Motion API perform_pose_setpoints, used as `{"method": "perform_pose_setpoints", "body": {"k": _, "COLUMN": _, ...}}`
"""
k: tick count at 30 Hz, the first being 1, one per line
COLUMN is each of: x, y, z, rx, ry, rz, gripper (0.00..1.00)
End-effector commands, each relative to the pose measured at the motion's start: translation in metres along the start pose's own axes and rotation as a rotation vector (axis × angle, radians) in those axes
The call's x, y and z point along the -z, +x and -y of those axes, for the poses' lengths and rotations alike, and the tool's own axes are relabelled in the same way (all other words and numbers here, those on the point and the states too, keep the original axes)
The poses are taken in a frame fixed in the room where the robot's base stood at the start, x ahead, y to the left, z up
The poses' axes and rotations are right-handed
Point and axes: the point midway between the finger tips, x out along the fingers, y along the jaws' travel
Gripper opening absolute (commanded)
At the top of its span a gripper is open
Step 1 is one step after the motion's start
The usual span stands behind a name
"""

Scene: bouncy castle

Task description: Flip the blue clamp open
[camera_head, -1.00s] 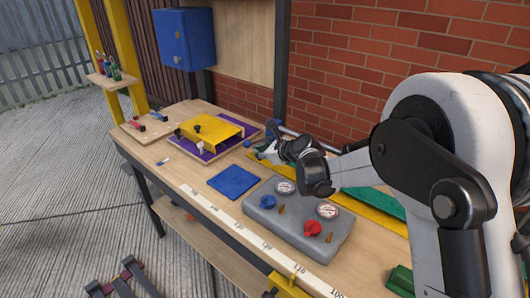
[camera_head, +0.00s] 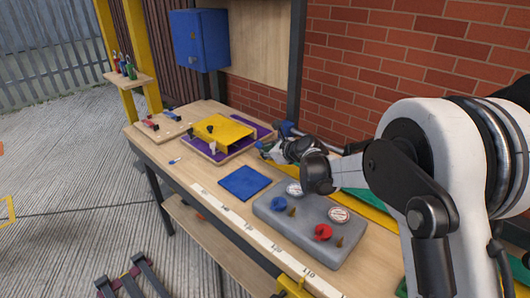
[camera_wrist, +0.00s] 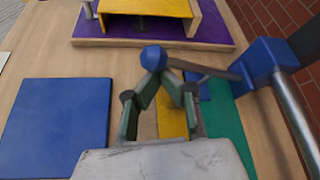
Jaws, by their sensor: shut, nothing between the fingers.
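A blue block (camera_wrist: 262,64) grips a grey pipe at the right of the wrist view. A grey lever runs left from it to a blue ball knob (camera_wrist: 153,58). In the head view the block (camera_head: 287,128) is at the bench's back edge and the knob (camera_head: 259,145) is left of my gripper (camera_head: 269,152). A small blue clamp-like piece (camera_head: 172,115) also lies on a board at the far left. My gripper (camera_wrist: 165,78) is shut and empty, its tips close by the knob. I cannot tell whether they touch it.
A yellow bridge (camera_head: 224,127) on a purple board stands beyond the knob. A blue square pad (camera_wrist: 52,125) lies flat at left. A grey panel (camera_head: 270,206) with gauges and knobs is nearer. A brick wall (camera_head: 420,70) rises behind the bench.

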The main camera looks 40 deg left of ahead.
Motion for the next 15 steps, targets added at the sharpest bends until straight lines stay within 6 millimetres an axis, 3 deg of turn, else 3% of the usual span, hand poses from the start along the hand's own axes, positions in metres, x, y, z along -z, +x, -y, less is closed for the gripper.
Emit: {"method": "perform_pose_setpoints", "body": {"k": 15, "x": -0.039, "y": -0.022, "z": 0.036, "rx": -0.187, "ry": 0.345, "rz": 0.001, "gripper": 0.00}}
